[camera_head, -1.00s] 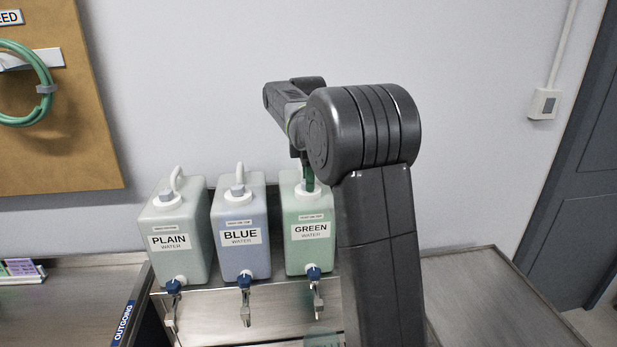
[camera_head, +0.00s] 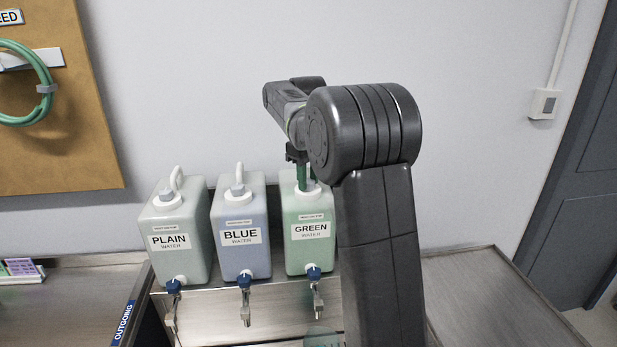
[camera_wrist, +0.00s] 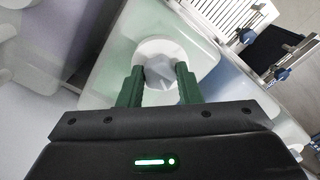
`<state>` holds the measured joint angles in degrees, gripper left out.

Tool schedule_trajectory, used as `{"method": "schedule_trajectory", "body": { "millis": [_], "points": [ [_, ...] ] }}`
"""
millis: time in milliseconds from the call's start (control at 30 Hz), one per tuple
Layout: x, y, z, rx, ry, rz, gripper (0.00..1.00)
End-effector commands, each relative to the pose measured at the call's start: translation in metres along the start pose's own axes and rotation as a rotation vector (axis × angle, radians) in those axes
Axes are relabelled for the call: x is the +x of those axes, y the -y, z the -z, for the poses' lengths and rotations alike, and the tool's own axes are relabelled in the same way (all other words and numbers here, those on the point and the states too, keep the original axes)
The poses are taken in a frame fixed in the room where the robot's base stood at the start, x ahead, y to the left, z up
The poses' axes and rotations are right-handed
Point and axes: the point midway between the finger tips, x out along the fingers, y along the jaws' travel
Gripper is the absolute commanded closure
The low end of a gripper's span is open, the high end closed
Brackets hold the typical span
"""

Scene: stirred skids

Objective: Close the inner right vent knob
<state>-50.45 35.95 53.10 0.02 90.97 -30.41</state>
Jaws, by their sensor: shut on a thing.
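Three jugs stand in a row: the plain water jug (camera_head: 180,240), the blue water jug (camera_head: 241,235) and the green water jug (camera_head: 308,232) at the right. Each has a white cap on top; grey vent knobs show on the plain jug (camera_head: 166,194) and the blue jug (camera_head: 238,190). My gripper (camera_head: 303,180) is over the green jug's cap. In the wrist view its green fingers (camera_wrist: 160,85) are shut on a grey vent knob (camera_wrist: 162,70) on the white cap (camera_wrist: 158,48). The fingers partly hide the knob's sides.
Blue-topped taps (camera_head: 314,274) stick out from the jugs' fronts over a metal surface. A clear vessel (camera_head: 322,338) sits below the green jug's tap. My arm hides the area right of the green jug. A bare metal bench (camera_head: 490,295) lies at the right.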

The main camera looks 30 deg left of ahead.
Motion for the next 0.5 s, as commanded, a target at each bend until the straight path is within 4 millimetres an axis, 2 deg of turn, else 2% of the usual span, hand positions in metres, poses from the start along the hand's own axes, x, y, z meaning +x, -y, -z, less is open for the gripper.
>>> {"method": "schedule_trajectory", "body": {
  "millis": [500],
  "points": [
    [-0.0011, 0.0006, 0.0003, 0.489, -0.002, -0.002, 0.92]
  ]
}}
